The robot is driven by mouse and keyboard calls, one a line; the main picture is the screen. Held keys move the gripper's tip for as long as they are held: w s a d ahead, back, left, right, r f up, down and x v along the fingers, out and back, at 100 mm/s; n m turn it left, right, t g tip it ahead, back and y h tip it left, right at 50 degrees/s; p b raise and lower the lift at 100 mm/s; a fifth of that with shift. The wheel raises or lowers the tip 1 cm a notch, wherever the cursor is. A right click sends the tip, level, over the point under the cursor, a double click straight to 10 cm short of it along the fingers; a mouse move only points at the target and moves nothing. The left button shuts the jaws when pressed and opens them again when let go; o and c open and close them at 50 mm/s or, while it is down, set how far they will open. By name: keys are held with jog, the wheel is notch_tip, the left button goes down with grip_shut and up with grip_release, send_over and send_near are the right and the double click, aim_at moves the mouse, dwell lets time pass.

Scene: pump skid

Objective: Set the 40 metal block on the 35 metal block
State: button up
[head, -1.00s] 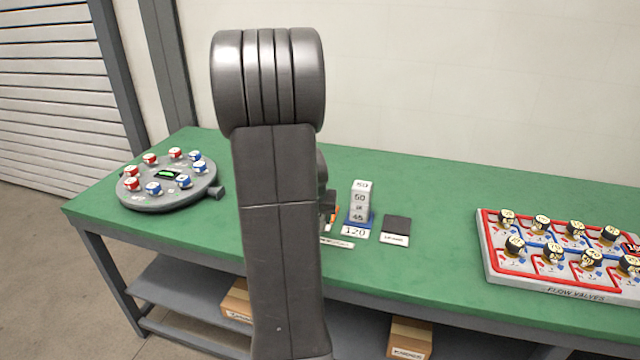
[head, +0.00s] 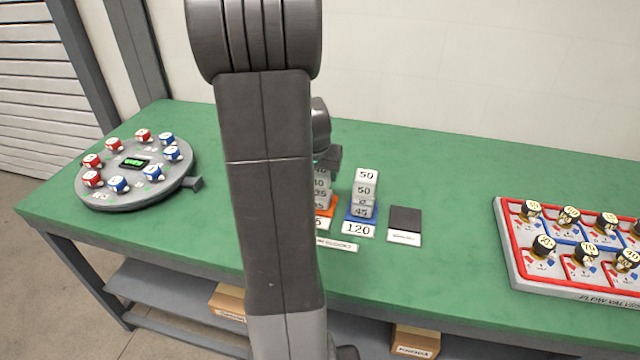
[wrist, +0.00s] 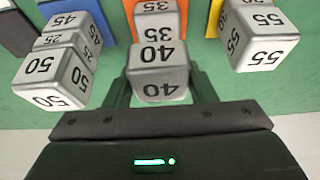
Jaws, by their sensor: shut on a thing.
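The 40 metal block (wrist: 158,82) is a pale grey cube between the two fingers of my gripper (wrist: 160,92), which is shut on it. In the wrist view the 35 metal block (wrist: 158,30) shows just beyond it, over the orange pad (wrist: 196,48). In the head view the 40 block (head: 322,182) appears directly above the 35 block (head: 321,199), partly hidden by my arm. The two look roughly lined up; I cannot tell whether they touch.
A stack with a 50 block (head: 364,184) on top stands close by on a blue pad, right in the head view. A stack with a 55 block (wrist: 255,40) is close on the wrist view's right. A dark pad (head: 405,219) and valve board (head: 570,245) lie further right.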

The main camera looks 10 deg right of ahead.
jog(key=shift+f, duration=1.85)
jog(key=shift+f+b, duration=0.2)
jog(key=shift+b, duration=0.15)
jog(key=o, duration=1.2)
jog(key=shift+r, duration=0.15)
jog(key=shift+r, duration=0.25)
jog(key=p+v, duration=0.1)
jog(key=v, duration=1)
jog(key=shift+s+r, duration=0.2)
jog(key=shift+s, duration=0.1)
